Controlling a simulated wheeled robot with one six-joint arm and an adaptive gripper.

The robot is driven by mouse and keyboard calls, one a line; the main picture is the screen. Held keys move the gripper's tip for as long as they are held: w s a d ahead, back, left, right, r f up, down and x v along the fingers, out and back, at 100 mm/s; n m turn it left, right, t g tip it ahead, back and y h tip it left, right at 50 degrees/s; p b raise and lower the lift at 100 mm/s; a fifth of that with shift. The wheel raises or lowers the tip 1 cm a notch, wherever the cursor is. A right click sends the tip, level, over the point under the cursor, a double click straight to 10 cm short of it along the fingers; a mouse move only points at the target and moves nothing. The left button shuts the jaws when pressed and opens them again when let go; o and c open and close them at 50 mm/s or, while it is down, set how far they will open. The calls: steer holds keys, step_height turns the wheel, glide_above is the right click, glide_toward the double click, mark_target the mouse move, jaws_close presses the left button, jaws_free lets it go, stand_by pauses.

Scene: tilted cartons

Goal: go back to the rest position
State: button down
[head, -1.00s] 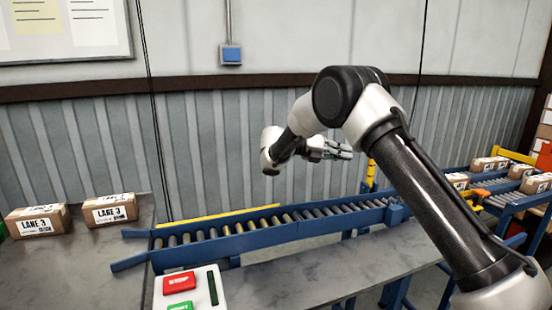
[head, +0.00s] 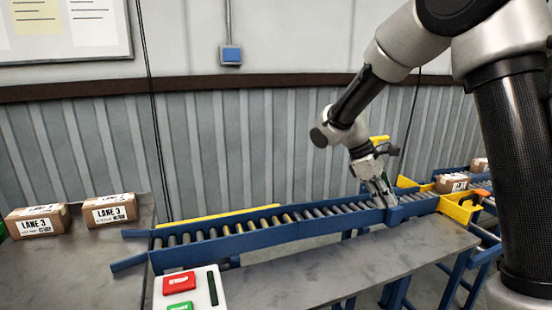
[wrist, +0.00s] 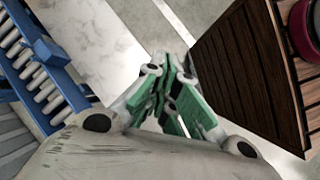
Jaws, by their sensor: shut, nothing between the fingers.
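My gripper (head: 383,197) points down over the right part of the roller conveyor in the head view, close to its front blue rail. Its fingers are together with nothing between them. In the wrist view my gripper (wrist: 170,100) shows green-padded fingers drawn close, above a grey floor or surface. I cannot tell from the head view whether the fingertips clear the rail.
The roller conveyor (head: 240,242) crosses the middle. Cartons marked LANE 3 (head: 110,210) sit on the left table (head: 90,270). A yellow fixture (head: 459,208) and another carton (head: 452,183) are at right. A control box (head: 215,290) with STOP button stands in front.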

steer(key=s+d+r+m+t+y, duration=0.2)
steer(key=s+r+m, duration=0.1)
steer(key=s, duration=0.4)
steer(key=s+d+r+m+t+y, duration=0.2)
steer(key=s+d+r+m, duration=0.1)
steer(key=s, duration=0.5)
steer(key=s+d+r+m+t+y, duration=0.1)
steer(key=s+r+m, duration=0.3)
steer(key=s, duration=0.4)
steer(key=shift+d+r+m+t+y, duration=0.15)
steer(key=shift+d+m+t+y, duration=0.3)
steer(key=shift+d+t, duration=0.3)
steer(key=shift+s, duration=0.1)
stand_by(1.8)
